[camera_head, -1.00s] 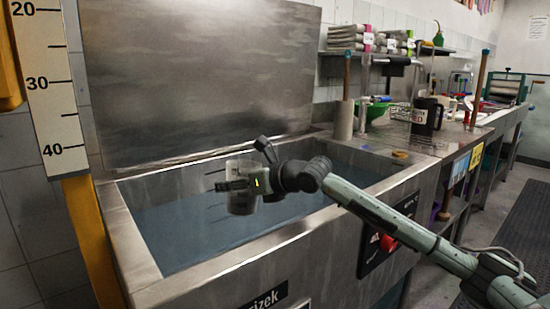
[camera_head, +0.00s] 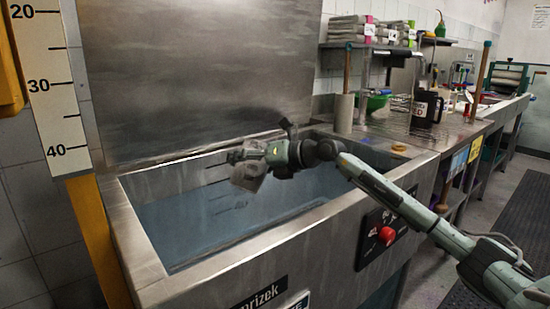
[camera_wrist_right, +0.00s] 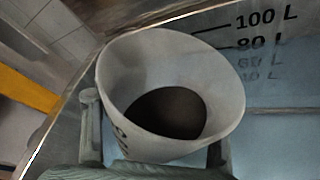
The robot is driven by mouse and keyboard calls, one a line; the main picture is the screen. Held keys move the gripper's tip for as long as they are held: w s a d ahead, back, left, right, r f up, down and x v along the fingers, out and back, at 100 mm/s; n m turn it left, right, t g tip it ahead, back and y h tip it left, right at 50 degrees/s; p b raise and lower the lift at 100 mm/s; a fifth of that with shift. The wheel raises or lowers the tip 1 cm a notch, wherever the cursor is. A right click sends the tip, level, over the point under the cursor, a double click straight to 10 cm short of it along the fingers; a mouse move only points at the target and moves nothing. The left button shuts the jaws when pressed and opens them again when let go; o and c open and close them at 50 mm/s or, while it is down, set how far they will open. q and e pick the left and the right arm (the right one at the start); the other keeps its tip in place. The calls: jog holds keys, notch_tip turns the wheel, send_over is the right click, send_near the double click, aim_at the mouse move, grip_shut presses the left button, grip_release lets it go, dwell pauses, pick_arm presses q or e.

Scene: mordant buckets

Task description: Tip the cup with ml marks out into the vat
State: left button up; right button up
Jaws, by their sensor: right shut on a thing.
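The translucent cup (camera_head: 248,181) hangs over the vat, tilted in the head view. My right gripper (camera_head: 243,157) is shut on the cup, with a finger on each side of it in the right wrist view. That view looks into the cup's wide mouth (camera_wrist_right: 150,62), and dark brown contents (camera_wrist_right: 168,112) show inside; dark marks on its wall are partly visible. The steel vat (camera_head: 222,250) holds grey-blue liquid (camera_head: 200,222) below the cup. No stream from the cup can be made out. My left gripper is not in view.
A raised steel lid (camera_head: 200,75) stands behind the vat. A yellow post with a ruler scale (camera_head: 52,95) is at the left. A steel counter (camera_head: 415,135) at the right carries a black jug (camera_head: 427,107) and a green bowl (camera_head: 375,101).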

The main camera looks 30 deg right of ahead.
aim_at(244, 145)
jog(key=shift+d+r+m, duration=0.1)
jog(key=shift+r+m, duration=0.3)
jog(key=shift+r, duration=0.05)
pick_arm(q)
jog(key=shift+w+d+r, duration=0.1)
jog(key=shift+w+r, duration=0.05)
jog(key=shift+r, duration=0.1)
pick_arm(e)
jog(key=shift+r+m+y, duration=0.2)
jog(key=shift+m+y, duration=0.1)
jog(key=shift+y, duration=0.1)
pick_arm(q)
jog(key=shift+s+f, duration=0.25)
pick_arm(e)
jog(key=shift+r+m, duration=0.3)
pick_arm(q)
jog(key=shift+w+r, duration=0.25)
pick_arm(e)
jog(key=shift+w+d+r+m+y, duration=0.1)
jog(key=shift+r+m+y, duration=0.95)
jog(key=shift+m, duration=0.55)
dwell(1.9)
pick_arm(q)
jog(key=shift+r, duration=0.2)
pick_arm(e)
jog(key=shift+d+r, duration=0.2)
jog(key=shift+r, duration=0.1)
